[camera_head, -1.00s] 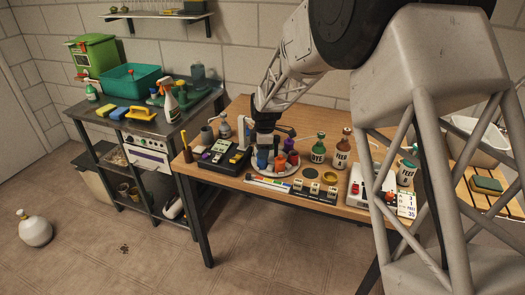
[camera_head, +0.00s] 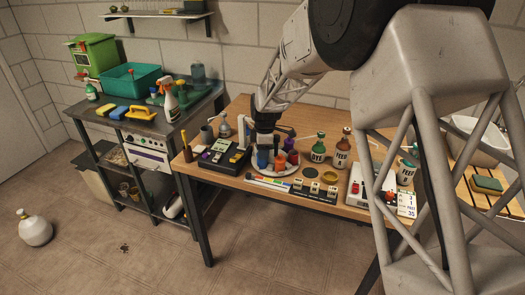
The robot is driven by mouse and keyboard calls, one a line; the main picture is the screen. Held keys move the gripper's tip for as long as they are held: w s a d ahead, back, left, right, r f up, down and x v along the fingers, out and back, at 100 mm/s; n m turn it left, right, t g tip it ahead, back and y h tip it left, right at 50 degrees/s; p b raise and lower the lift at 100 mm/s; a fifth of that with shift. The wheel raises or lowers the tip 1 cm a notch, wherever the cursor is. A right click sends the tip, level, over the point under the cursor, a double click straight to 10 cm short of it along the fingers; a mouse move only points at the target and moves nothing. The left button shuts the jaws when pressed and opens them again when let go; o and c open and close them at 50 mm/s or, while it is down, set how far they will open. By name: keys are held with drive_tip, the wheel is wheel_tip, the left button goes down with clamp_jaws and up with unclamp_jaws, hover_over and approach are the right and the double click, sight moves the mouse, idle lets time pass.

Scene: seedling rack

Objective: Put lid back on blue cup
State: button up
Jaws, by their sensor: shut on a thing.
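A blue cup (camera_head: 262,160) stands on a round light tray (camera_head: 287,172) on the wooden table, among red and orange cups. My gripper (camera_head: 265,141) is directly above the blue cup, pointing down, at the end of my arm. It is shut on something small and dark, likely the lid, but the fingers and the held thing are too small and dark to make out. I cannot tell whether the held thing touches the cup's rim.
Red cups (camera_head: 280,162) stand close to the right of the blue cup. A green-capped DYE bottle (camera_head: 318,148) and a brown bottle (camera_head: 342,150) stand further right. A dark device (camera_head: 222,156) sits to the left. A row of small blocks (camera_head: 314,190) lies in front.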

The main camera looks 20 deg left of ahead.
drive_tip(key=o, duration=1.4)
drive_tip(key=shift+o, duration=0.2)
drive_tip(key=shift+r, duration=0.15)
drive_tip(key=shift+r, duration=3.3)
clamp_jaws()
drive_tip(key=shift+f, duration=2.45)
